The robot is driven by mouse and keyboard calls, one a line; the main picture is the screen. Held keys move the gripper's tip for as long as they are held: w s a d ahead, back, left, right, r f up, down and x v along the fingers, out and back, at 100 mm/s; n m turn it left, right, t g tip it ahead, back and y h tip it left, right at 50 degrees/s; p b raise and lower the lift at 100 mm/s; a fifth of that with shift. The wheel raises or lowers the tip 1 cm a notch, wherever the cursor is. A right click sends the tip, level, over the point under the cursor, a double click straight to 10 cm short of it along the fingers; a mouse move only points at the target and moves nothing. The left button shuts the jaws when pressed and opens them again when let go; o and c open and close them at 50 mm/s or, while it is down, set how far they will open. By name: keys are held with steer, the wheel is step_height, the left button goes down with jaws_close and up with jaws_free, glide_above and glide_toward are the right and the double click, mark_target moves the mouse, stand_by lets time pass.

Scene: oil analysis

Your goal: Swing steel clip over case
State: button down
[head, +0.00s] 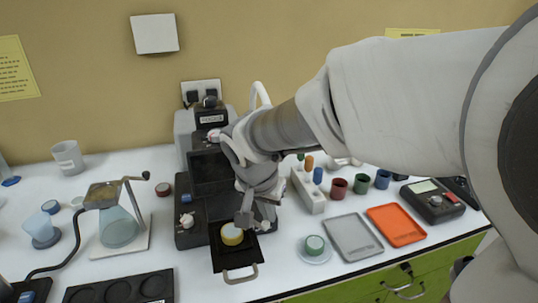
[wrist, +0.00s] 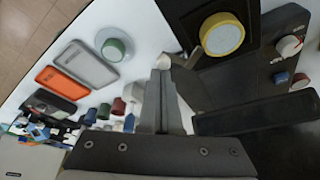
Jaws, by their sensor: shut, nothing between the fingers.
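A round case with a yellow rim and pale top (head: 231,234) sits in a black pulled-out drawer (head: 226,262) at the front of the dark instrument. In the wrist view the case (wrist: 221,35) is at top centre right. A small pale metal piece (wrist: 193,58), probably the steel clip, shows beside the case's lower left edge. My gripper (head: 244,219) is just behind and right of the case in the head view. In the wrist view its fingers (wrist: 162,65) are together and empty, with their tips close to the pale piece. I cannot tell whether they touch it.
The instrument (head: 208,165) stands behind the drawer. A flask stand (head: 120,225) is at left. A black rack (head: 120,287) lies at the front left.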

steer(key=shift+s+a+f+m+h+b, duration=0.1)
steer(key=shift+s+m+h+b, duration=0.1)
steer(key=shift+m+b, duration=0.35)
steer(key=shift+s+a+f+m+h+b, duration=0.1)
steer(key=shift+m+h+b, duration=0.1)
steer(key=shift+m+b, duration=0.35)
steer(key=shift+s+a+r+m+g+h+b, duration=0.1)
steer(key=shift+s+a+m+g+h+b, duration=0.15)
steer(key=shift+m, duration=0.45)
steer(key=shift+s+a+r+m+g+h+b, duration=0.15)
steer(key=shift+m+g+b, duration=0.15)
steer(key=shift+m, duration=0.4)
steer(key=shift+d, duration=0.1)
steer(key=shift+w, duration=0.15)
steer(key=shift+w+a, duration=0.25)
steer(key=shift+w, duration=0.4)
steer(key=shift+d, duration=0.1)
step_height(320, 180, up, 10)
steer(key=p, duration=0.3)
steer(key=shift+w, duration=0.15)
